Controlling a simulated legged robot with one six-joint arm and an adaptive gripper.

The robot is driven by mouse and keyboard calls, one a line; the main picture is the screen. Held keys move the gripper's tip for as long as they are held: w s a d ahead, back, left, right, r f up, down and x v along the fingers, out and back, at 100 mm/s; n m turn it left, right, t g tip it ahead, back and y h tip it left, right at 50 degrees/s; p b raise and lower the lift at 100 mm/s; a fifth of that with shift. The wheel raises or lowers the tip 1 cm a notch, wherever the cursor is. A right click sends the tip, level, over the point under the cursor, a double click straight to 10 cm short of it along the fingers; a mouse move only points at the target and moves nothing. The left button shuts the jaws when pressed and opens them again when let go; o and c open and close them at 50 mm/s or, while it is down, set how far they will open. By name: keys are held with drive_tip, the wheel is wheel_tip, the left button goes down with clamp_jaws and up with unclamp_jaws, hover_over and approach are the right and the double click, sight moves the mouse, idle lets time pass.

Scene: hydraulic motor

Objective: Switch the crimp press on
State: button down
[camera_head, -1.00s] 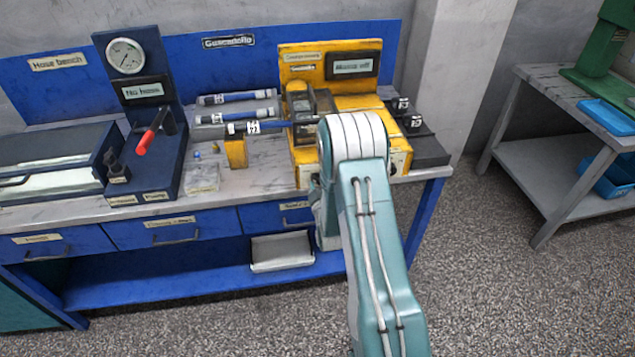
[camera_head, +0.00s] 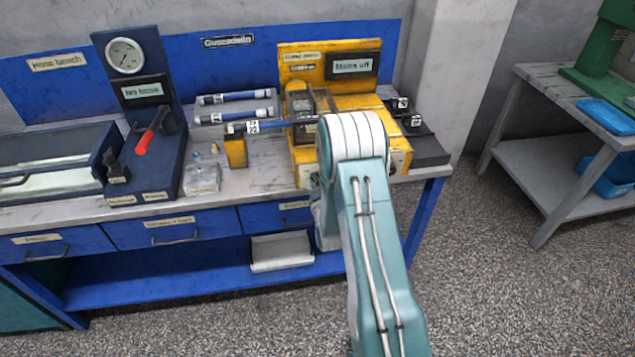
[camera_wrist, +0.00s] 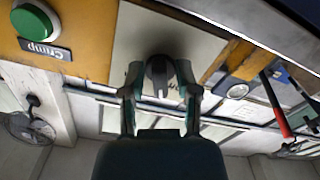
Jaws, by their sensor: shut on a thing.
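The yellow crimp press (camera_head: 305,155) stands on the right part of the bench. Its display (camera_head: 355,66) reads "Mains off". In the wrist view, a dark round knob (camera_wrist: 157,70) sits on a pale plate (camera_wrist: 135,40) on the press's yellow front. My gripper (camera_wrist: 160,82) is shut on this knob, one finger on each side. The knob's markings are mostly hidden by the fingers. A green button (camera_wrist: 32,22) labelled "Crimp" is beside the plate. In the head view my arm hides the gripper and the knob.
A gauge stand with a red-handled lever (camera_head: 148,138) is at the left. Two hoses (camera_head: 233,97) lie behind. The floor right of the bench is clear up to a side table (camera_head: 560,160).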

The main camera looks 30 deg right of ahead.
drive_tip(key=m, duration=0.7)
drive_tip(key=shift+a+r, duration=0.1)
drive_tip(key=shift+r, duration=0.05)
drive_tip(key=m, duration=0.6)
drive_tip(key=shift+m, duration=0.4)
drive_tip(key=c, duration=0.7)
unclamp_jaws()
drive_tip(key=shift+o, duration=0.2)
